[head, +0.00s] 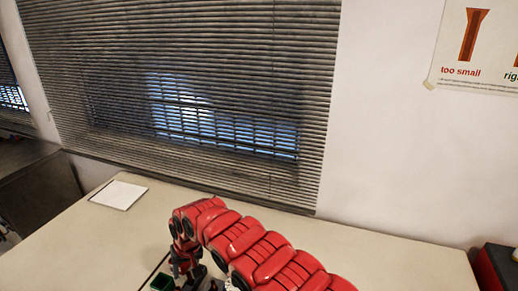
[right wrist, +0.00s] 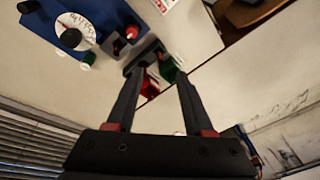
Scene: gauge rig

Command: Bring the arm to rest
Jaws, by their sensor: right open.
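My right arm (head: 250,245) is red and comes into the head view from the bottom right, then bends down towards the table. Its gripper is largely hidden at the lower edge there. In the right wrist view my right gripper (right wrist: 160,76) is open, with its two dark fingers apart and nothing held between them. A green container (right wrist: 168,68), a red piece (right wrist: 149,88) and a dark grey holder (right wrist: 143,58) show beyond the fingertips. I cannot tell how far they are from the fingers. My left gripper is not in view.
The pale table (head: 90,245) has a white sheet (head: 118,194) at its back left. A blue gauge board with a white dial (right wrist: 75,28) shows in the wrist view. A blind-covered window and wall stand behind.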

